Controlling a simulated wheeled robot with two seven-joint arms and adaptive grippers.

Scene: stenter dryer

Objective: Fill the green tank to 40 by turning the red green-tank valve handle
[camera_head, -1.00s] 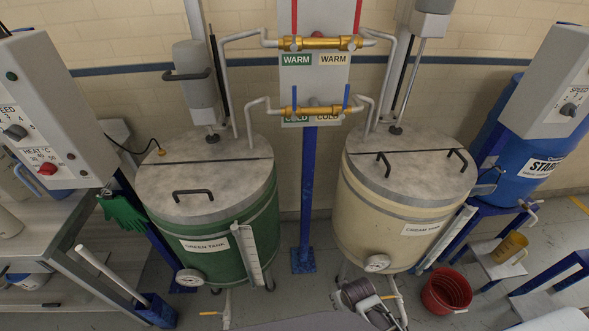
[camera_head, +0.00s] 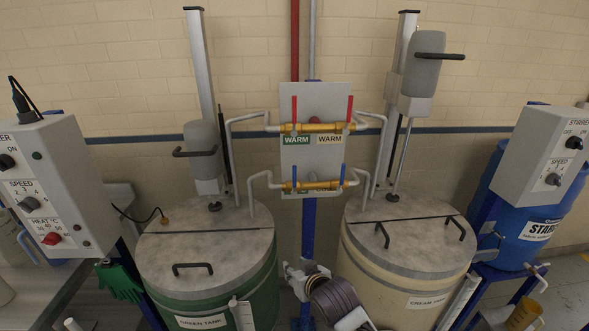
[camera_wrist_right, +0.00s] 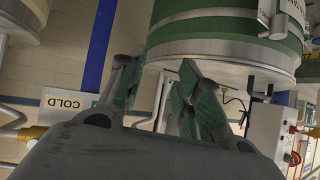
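The green tank (camera_head: 262,291) stands left of centre with a grey lid; in the right wrist view its green side (camera_wrist_right: 225,20) is at the top. The red green-tank valve handle (camera_head: 294,108) stands upright at the left end of the upper brass pipe, above the green WARM label (camera_head: 296,139). My right gripper (camera_head: 292,280) is between the two tanks, well below the handle and apart from it. In the right wrist view its fingers (camera_wrist_right: 155,95) are spread with nothing between them. My left gripper is not in view.
Another red handle (camera_head: 349,108) is on the right of the same pipe. Blue handles (camera_head: 294,175) rise from the lower brass pipe (camera_head: 316,186). The cream tank (camera_head: 365,283) stands close on the right. Grey pipes flank the valve board (camera_head: 316,95).

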